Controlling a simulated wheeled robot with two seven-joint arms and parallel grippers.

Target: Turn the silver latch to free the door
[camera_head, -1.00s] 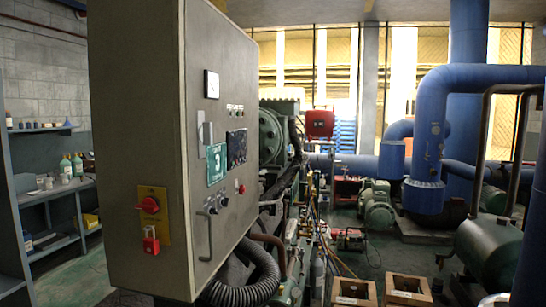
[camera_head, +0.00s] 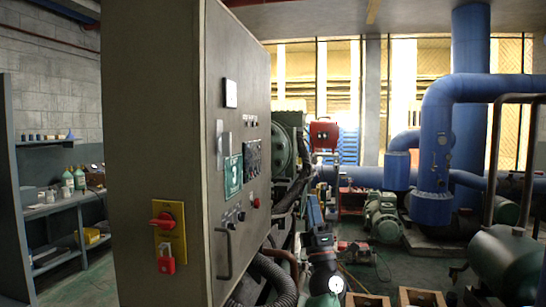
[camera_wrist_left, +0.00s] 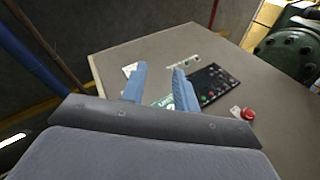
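The silver latch (camera_head: 220,142) is a small upright metal piece on the grey cabinet door (camera_head: 214,185), left of the green sign (camera_head: 233,175) and below the white gauge. My left gripper (camera_head: 313,202) is in front of the door, to its right in the head view, apart from the latch. In the left wrist view its two blue fingers (camera_wrist_left: 160,75) are spread with nothing between them, facing the door panel. The green sign (camera_wrist_left: 163,103) shows partly behind them; the latch is not clear there and may be hidden by a finger. My right gripper is not in view.
A red rotary switch (camera_head: 166,220) with a red padlock (camera_head: 166,258) is on the cabinet's side. A curved door handle (camera_head: 224,253) and a red button (camera_head: 256,203) stand out from the door. A black corrugated hose (camera_head: 275,278) runs below. Shelves stand at left.

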